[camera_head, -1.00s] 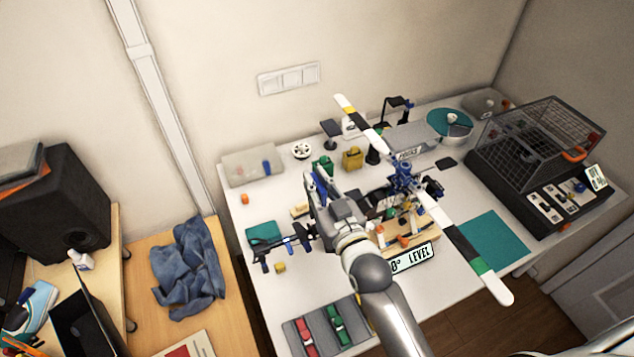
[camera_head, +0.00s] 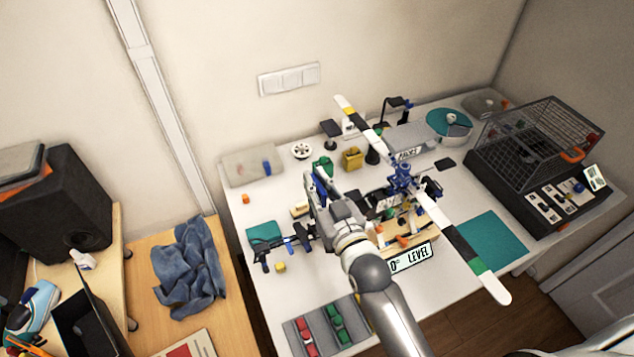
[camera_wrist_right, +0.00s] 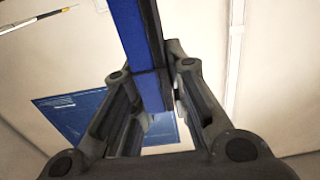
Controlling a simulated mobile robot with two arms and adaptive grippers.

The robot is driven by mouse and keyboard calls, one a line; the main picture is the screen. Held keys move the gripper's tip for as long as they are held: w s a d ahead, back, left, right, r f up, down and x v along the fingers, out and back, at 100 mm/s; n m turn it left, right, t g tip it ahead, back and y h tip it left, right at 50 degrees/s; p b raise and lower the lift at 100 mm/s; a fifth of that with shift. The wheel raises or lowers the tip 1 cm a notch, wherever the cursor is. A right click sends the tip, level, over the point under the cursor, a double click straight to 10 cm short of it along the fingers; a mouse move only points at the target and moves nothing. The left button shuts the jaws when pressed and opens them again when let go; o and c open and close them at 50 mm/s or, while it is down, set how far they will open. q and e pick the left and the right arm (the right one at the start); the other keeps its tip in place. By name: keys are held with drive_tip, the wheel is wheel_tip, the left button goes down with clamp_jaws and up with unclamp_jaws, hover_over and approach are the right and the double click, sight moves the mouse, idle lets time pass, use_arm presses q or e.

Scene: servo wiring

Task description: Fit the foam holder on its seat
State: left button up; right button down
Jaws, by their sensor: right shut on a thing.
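My right gripper (camera_head: 314,190) is above the left-middle part of the white table, its arm coming in from the lower right. It is shut on a blue bar (camera_head: 321,184), which stands up between its fingers. In the right wrist view the blue bar (camera_wrist_right: 142,45) runs between the two dark fingers (camera_wrist_right: 150,100). I cannot tell whether this bar is the foam holder. The seat cannot be made out for sure; the gripper and arm hide part of the table. My left gripper is not in view.
A model helicopter's long rotor (camera_head: 452,232) spans the table's middle, with a level display (camera_head: 410,257) below it. A wire cage (camera_head: 540,145) stands at right. A grey tray (camera_head: 352,306) is at the front.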

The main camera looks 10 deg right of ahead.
drive_tip(key=shift+f+b, duration=1.5)
drive_tip(key=shift+f, duration=0.75)
idle(0.4)
drive_tip(key=c, duration=1.3)
unclamp_jaws()
drive_tip(key=s, duration=0.4)
drive_tip(key=s+d, duration=0.1)
drive_tip(key=s, duration=0.3)
drive_tip(key=s+d, duration=0.1)
drive_tip(key=s, duration=0.2)
drive_tip(key=shift+s+d, duration=0.25)
drive_tip(key=shift+s, duration=0.15)
